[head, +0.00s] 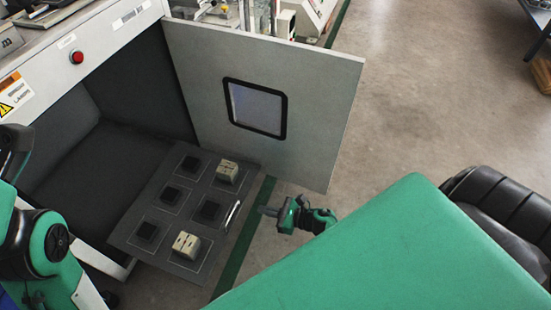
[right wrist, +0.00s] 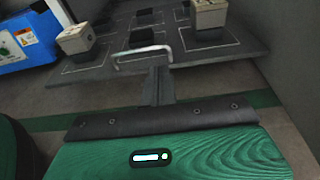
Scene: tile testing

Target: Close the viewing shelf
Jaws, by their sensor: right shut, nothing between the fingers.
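The viewing shelf (head: 165,215) is a dark grey slab pulled out of the open chamber of the white machine. It carries dark square pads and two beige blocks, one near the back (head: 227,172) and one near the front (head: 186,244). A silver handle (head: 233,213) is on its outer edge, and it shows in the right wrist view (right wrist: 143,53). My right gripper (head: 264,211) is shut and empty, just outside the shelf edge, pointing at the handle; I cannot tell whether they touch. My left arm shows at the left edge of the head view, its gripper out of frame.
The machine's door (head: 310,120), with a dark-framed window (head: 255,107), stands open beyond the shelf. A red button (head: 77,57) is on the machine front. A green floor line (head: 243,240) runs beside the shelf. Open floor (head: 430,110) lies to the right.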

